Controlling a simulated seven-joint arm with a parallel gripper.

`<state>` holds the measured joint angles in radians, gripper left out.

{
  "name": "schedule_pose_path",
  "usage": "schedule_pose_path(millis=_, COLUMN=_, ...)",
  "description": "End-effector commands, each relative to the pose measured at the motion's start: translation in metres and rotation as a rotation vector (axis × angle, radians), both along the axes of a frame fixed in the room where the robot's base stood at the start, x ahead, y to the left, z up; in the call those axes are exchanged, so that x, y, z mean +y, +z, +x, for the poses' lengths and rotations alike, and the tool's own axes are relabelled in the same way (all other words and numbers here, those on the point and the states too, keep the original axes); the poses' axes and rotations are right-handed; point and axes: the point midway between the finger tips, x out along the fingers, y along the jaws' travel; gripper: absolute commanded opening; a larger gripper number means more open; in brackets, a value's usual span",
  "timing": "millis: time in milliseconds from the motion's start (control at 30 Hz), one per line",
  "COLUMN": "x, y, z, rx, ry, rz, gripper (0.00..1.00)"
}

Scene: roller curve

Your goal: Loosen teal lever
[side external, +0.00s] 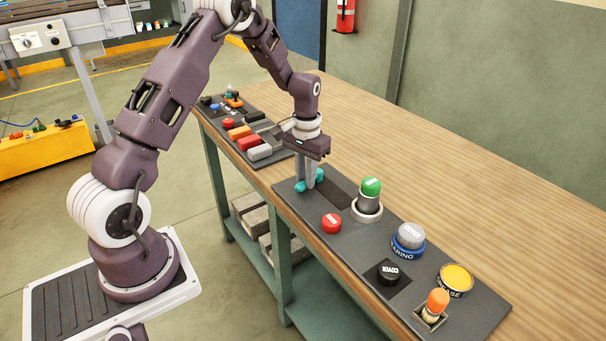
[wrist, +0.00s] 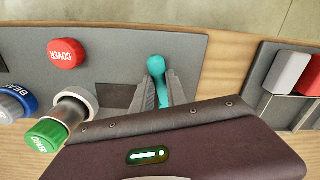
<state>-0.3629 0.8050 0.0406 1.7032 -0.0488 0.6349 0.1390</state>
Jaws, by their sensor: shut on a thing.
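The teal lever (wrist: 158,72) shows in the wrist view between my gripper's fingers, its rounded end sticking out past them. In the side external view, teal parts of the lever (side external: 319,175) show around the fingertips at the far left end of the dark panel (side external: 405,312). My gripper (side external: 308,181) points down there and is shut on the lever; it also shows in the wrist view (wrist: 160,90). The fingers hide part of the lever, so its full tilt cannot be told.
A red cover button (side external: 331,223) and a green-topped cylinder (side external: 370,188) stand close by on the panel. A grey-and-blue bearing piece (side external: 409,238), a black knob (side external: 388,272), a yellow tin (side external: 456,278) and an orange-topped piece (side external: 437,302) are farther right. A second panel with coloured blocks (side external: 248,142) lies behind.

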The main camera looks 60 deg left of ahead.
Motion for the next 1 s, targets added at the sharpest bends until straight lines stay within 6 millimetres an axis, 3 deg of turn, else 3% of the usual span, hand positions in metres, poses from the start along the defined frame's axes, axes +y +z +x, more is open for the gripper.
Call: schedule_pose_path(millis=1000, x=-0.035, y=0.001, z=0.033, rx=-0.003, ry=0.921, rz=-0.002, gripper=0.00)
